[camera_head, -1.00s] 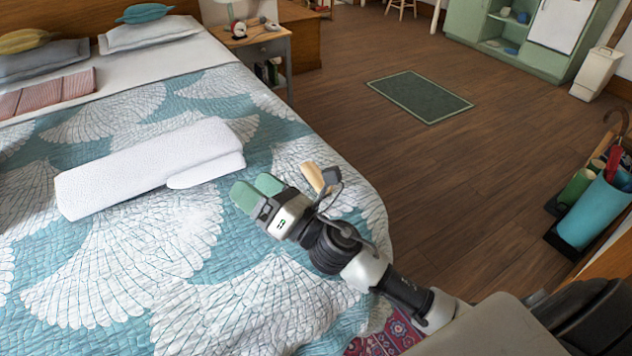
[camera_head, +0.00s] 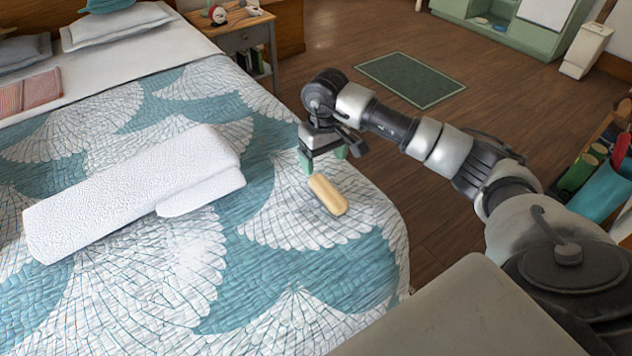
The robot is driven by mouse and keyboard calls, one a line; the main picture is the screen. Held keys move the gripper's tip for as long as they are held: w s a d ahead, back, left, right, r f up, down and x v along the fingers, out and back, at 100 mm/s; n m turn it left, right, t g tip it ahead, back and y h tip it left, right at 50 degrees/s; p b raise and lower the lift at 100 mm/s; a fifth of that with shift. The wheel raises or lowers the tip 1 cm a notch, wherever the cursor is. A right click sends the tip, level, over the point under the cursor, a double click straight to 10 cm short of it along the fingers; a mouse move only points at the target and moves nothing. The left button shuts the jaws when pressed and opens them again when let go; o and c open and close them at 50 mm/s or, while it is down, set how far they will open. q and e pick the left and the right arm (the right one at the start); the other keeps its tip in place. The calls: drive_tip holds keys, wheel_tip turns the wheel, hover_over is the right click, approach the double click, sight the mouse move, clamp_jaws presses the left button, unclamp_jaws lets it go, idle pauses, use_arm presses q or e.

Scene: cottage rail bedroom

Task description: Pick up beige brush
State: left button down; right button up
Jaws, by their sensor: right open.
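The beige brush (camera_head: 328,195) lies on the teal and white quilt near the bed's right edge. My right gripper (camera_head: 322,160) is just above and behind the brush's far end, with its green fingertips pointing down. It is open and appears empty. In this view the fingers overlap the quilt close to the brush, and I cannot tell how high they are above it. My left gripper is not in view.
A nightstand (camera_head: 243,38) stands beyond the bed. A green mat (camera_head: 410,79) lies on the wooden floor. A turquoise bin (camera_head: 603,192) stands at the right.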

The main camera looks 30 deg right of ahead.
sight(328, 190)
drive_tip(key=f, duration=0.2)
drive_tip(key=s+f, duration=0.1)
drive_tip(key=f, duration=0.1)
drive_tip(key=shift+d+f, duration=0.15)
drive_tip(key=shift+f, duration=0.05)
drive_tip(key=shift+w+f, duration=0.1)
drive_tip(key=shift+f, duration=0.15)
drive_tip(key=f, duration=0.4)
drive_tip(key=shift+d+f, duration=0.15)
drive_tip(key=shift+d, duration=0.2)
drive_tip(key=shift+f, duration=0.55)
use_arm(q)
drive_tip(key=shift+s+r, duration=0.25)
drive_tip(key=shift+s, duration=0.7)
use_arm(e)
drive_tip(key=c, duration=1)
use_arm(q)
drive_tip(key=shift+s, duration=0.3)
use_arm(e)
drive_tip(key=shift+c, duration=0.3)
